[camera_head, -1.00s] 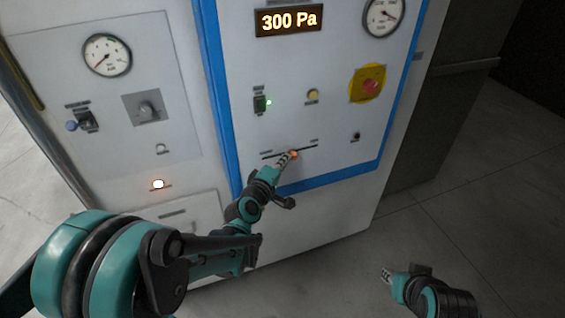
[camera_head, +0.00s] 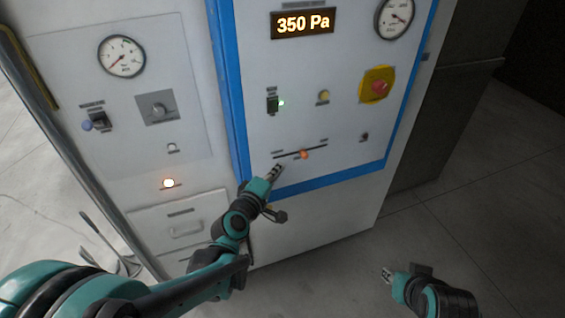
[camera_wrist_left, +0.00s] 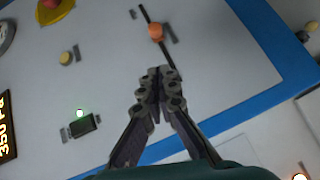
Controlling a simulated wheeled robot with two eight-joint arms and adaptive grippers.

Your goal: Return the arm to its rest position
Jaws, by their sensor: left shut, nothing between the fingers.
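My left gripper (camera_head: 275,172) is shut and empty, in front of the control panel's lower left part. In the left wrist view its closed fingers (camera_wrist_left: 158,90) point toward the orange slider knob (camera_wrist_left: 156,31), with a gap between them. In the head view the orange knob (camera_head: 303,154) sits on a dark slot, up and right of the fingertips. The display (camera_head: 303,22) reads 350 Pa. My right gripper (camera_head: 388,275) is low at the right, over the floor and apart from the panel; its fingers are too small to read.
The panel has a red emergency button on a yellow base (camera_head: 377,86), a green-lit switch (camera_head: 273,102) and a yellow button (camera_head: 323,97). A drawer (camera_head: 184,228) with a handle is at lower left. Open floor (camera_head: 480,240) lies to the right.

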